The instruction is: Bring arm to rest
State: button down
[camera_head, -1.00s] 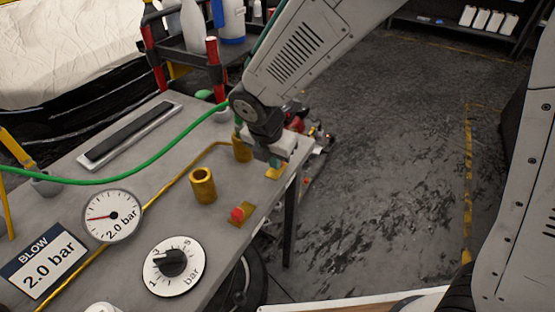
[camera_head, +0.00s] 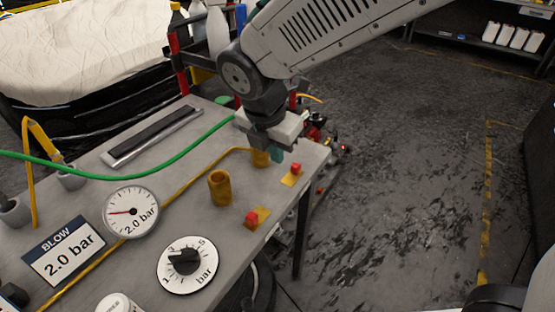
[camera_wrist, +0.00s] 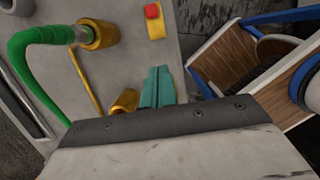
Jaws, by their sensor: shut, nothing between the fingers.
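My arm reaches in from the top of the head view. My gripper (camera_head: 277,153) hangs over the far right part of the grey table, pointing down, just left of a red button (camera_head: 296,168) on a yellow plate. In the wrist view its teal fingers (camera_wrist: 157,87) are together with nothing between them. The gripper partly covers a brass holder (camera_head: 260,158) in the head view. A second brass holder (camera_head: 219,188) stands nearer the camera. The wrist view shows the green hose (camera_wrist: 40,40) running to a brass holder (camera_wrist: 98,36).
The grey table (camera_head: 150,178) holds a gauge (camera_head: 131,211), a dial (camera_head: 187,264), a BLOW sign (camera_head: 64,252) and another red button (camera_head: 251,218). A bottle rack (camera_head: 180,60) stands behind. Open dark floor (camera_head: 400,190) lies right of the table.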

dwell(0.5)
jog(key=s+d+r+m, duration=0.2)
jog(key=s+d+m, duration=0.3)
jog(key=d+m, duration=0.4)
jog(key=s+d+r+m+y, duration=0.1)
jog(key=s+d+r+m, duration=0.2)
jog(key=s+d+m, duration=0.3)
jog(key=s+d+r+m+g, duration=0.1)
jog(key=s+d+r+m, duration=0.1)
jog(key=s+d+m, duration=0.4)
jog(key=shift+s+d+r+m+y, duration=0.2)
jog(key=shift+d+r+m+y, duration=0.1)
jog(key=shift+d+m, duration=3.2)
jog(key=shift+a+m, duration=0.6)
jog(key=shift+a, duration=0.05)
